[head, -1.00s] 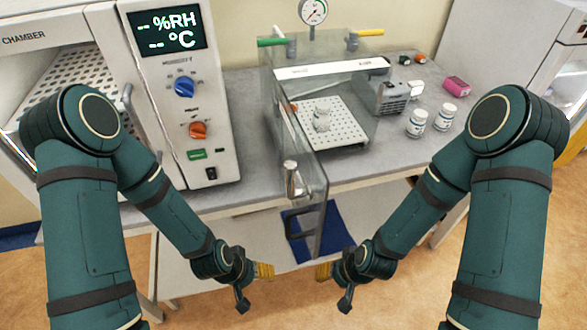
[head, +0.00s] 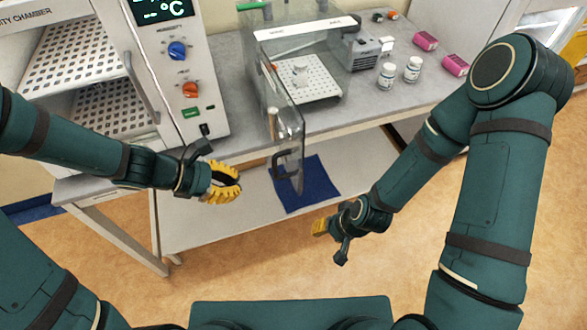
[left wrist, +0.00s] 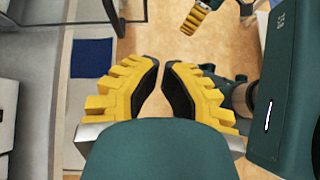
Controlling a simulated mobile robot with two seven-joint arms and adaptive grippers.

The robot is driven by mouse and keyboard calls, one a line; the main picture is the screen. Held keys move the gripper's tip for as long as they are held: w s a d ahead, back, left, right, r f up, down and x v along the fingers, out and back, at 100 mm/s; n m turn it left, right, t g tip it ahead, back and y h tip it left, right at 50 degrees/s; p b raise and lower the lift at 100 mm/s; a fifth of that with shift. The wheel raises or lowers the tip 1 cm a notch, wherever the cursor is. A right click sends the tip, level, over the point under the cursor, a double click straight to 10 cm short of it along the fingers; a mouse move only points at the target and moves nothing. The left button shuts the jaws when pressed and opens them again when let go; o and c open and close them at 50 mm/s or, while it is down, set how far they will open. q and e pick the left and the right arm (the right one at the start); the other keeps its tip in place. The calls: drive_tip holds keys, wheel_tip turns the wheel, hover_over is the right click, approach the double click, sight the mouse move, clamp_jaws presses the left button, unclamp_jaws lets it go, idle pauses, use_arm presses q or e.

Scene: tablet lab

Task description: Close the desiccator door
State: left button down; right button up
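The desiccator is a clear box on the bench with a white strip (head: 300,29) along its top front. Its clear door (head: 294,125) stands open, swung out towards me past the bench edge. The door has a dark handle (head: 287,163) low down, partly in view in the left wrist view (left wrist: 119,20).
A humidity chamber (head: 185,65) stands left of the desiccator. White bottles (head: 387,76) and pink boxes (head: 425,41) are on the bench at the right. A blue mat (head: 310,188) lies on the lower shelf (head: 190,228) below the door. Floor in front is clear.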

use_arm(q)
wheel_tip(320, 180, up, 5)
drive_tip(key=n+t+h, duration=0.1)
drive_tip(key=n, duration=0.1)
drive_tip(key=b, duration=0.2)
approach(299, 164)
wheel_tip(299, 164, down, 5)
drive_tip(key=d, duration=0.2)
drive_tip(key=shift+w+d+r+t+h, duration=0.15)
drive_tip(key=shift+w+d, duration=0.2)
drive_tip(key=shift+d, duration=0.25)
drive_tip(key=shift+w+d+r+t+h, duration=0.2)
drive_tip(key=shift+w+d, duration=0.15)
drive_tip(key=shift+d, duration=0.3)
drive_tip(key=shift+w+d, duration=0.2)
drive_tip(key=shift+d, duration=0.35)
use_arm(e)
drive_tip(key=shift+s+f, duration=0.4)
drive_tip(key=shift+f, duration=0.35)
